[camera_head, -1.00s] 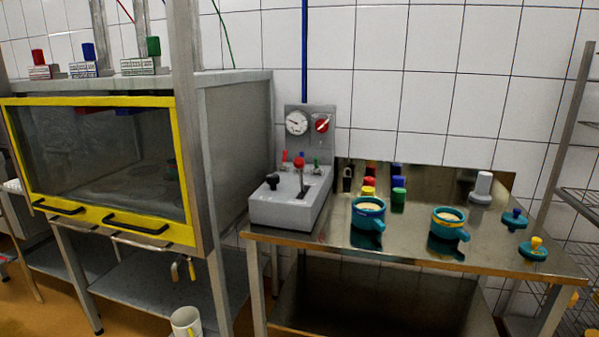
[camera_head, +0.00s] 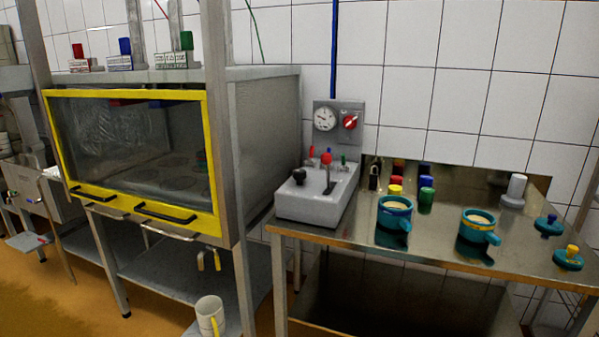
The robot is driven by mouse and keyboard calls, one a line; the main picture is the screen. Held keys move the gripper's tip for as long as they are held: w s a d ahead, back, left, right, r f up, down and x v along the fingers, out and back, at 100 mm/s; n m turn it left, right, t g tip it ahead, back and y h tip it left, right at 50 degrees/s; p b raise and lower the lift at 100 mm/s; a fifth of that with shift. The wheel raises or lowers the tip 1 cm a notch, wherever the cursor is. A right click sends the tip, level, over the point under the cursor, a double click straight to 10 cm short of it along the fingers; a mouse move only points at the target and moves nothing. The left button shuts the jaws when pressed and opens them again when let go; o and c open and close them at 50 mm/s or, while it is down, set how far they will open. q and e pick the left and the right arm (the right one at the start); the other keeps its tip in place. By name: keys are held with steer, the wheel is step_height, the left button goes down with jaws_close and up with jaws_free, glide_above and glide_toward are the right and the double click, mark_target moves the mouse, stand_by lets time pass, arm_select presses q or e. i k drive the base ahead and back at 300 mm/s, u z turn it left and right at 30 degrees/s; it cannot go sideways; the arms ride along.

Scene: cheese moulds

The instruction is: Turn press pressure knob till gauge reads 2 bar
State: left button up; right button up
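The red pressure knob (camera_head: 350,122) sits on a grey upright panel (camera_head: 339,105) against the tiled wall, with a pale line across its face. The round white gauge (camera_head: 325,118) is on the same panel, just left of the knob. Its thin dark needle shows, but the numbers are too small to read. Below the panel is a grey control box (camera_head: 313,204) with a black knob (camera_head: 299,176), a red-topped lever (camera_head: 327,158) and small coloured levers. Neither of my grippers is in view.
A steel table (camera_head: 340,234) carries the control box, two teal moulds (camera_head: 395,213) (camera_head: 478,225), two teal lids (camera_head: 549,225) (camera_head: 568,257) and several coloured pieces. A yellow-framed press cabinet (camera_head: 140,212) stands at left. A white bucket (camera_head: 210,316) is low in front.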

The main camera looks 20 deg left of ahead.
mark_target(300, 175)
steer(key=z, duration=0.1)
steer(key=i, duration=1.5)
steer(key=u, duration=0.25)
